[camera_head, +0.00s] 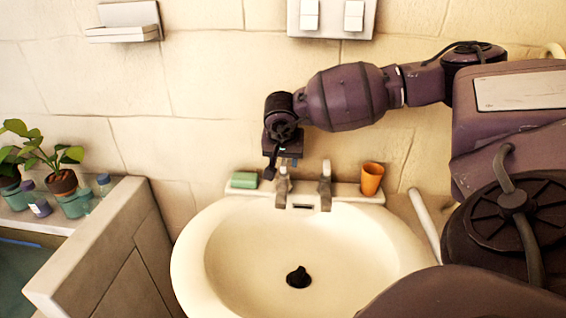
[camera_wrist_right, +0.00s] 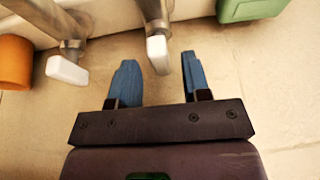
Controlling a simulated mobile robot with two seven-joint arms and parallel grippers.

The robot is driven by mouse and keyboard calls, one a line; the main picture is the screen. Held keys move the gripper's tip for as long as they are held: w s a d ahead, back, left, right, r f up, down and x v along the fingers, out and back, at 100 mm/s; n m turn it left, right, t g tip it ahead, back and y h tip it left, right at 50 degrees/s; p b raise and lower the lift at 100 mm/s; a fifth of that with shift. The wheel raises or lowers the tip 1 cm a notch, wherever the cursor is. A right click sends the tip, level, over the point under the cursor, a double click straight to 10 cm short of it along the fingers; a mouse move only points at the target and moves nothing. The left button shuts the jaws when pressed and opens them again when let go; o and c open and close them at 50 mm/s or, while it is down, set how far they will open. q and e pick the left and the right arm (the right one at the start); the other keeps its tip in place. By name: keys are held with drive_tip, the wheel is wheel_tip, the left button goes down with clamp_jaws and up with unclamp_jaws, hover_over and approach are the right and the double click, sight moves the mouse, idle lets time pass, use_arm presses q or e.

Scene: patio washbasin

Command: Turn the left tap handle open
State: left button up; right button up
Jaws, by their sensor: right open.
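The left tap (camera_head: 283,187) stands on the back ledge of the white washbasin (camera_head: 190,262). My right gripper (camera_head: 281,165) is just above and behind it. In the right wrist view, the blue fingers of this gripper (camera_wrist_right: 159,72) are apart, with nothing gripped. The white end of the left tap handle (camera_wrist_right: 158,54) shows between the two fingers, and contact cannot be made out. The right tap (camera_head: 325,187) stands beside it; its white handle end (camera_wrist_right: 66,70) lies outside the fingers. My left gripper is not in view.
A green soap bar (camera_head: 244,180) lies left of the taps. An orange cup (camera_head: 371,178) stands to the right. The wall is close behind. A low wall (camera_head: 105,250) with potted plants (camera_head: 62,183) is at left. The basin bowl is empty except for a dark drain plug (camera_head: 298,277).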

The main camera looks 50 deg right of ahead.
drive_tip(key=shift+w+d+f, duration=0.15)
drive_tip(key=shift+f, duration=0.45)
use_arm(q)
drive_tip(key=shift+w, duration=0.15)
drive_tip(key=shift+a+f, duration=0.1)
use_arm(e)
drive_tip(key=shift+c, duration=0.4)
clamp_jaws()
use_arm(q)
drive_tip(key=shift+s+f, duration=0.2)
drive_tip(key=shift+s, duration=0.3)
